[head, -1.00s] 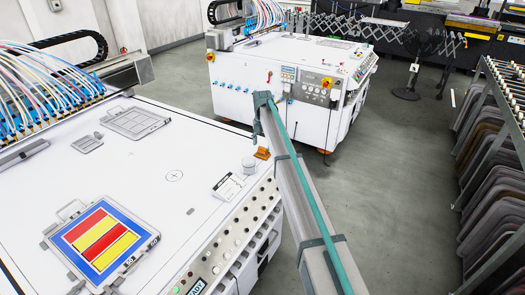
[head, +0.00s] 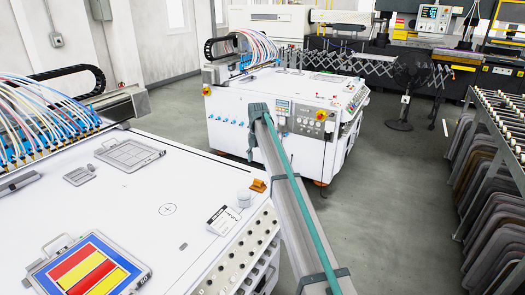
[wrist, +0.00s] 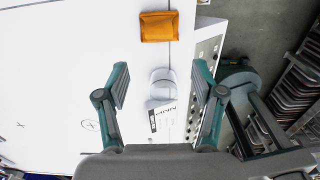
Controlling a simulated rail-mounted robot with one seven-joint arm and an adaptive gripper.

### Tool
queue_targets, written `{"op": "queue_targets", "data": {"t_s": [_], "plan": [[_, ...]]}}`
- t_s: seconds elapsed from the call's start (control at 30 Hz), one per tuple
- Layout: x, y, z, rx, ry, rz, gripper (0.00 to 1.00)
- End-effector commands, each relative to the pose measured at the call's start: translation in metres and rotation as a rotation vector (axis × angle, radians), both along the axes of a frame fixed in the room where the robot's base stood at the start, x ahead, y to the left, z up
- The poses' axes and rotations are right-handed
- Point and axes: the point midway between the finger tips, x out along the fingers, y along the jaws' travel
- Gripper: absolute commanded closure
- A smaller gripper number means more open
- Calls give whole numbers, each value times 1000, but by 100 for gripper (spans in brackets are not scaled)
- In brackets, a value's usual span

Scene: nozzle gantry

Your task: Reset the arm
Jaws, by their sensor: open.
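My gripper (wrist: 161,88) is open in the wrist view, with nothing between its fingers. It looks down over the right edge of the white machine top (head: 140,215). A small white round jar (wrist: 162,82) shows below, between the fingertips in the picture, with a printed white card (wrist: 162,118) beside it. An orange block (wrist: 159,27) lies farther up in that view. In the head view the same orange block (head: 257,185) and jar (head: 243,197) stand near the machine's edge, and my grey arm link with a teal stripe rises beside it. My gripper is not clearly visible there.
A blue framed pallet with red and yellow stripes (head: 88,270) lies on the machine top at lower left. Grey plates (head: 130,153) lie farther back. A second white machine (head: 285,115) stands behind. A rack of dark panels (head: 490,190) is at right, with open grey floor between.

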Motion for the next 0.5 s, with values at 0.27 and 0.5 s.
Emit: {"op": "queue_targets", "data": {"t_s": [0.27,0.5], "plan": [[-62,-60,-77,-2,4,-372,32],[-163,-141,-173,0,3,-993,32]]}}
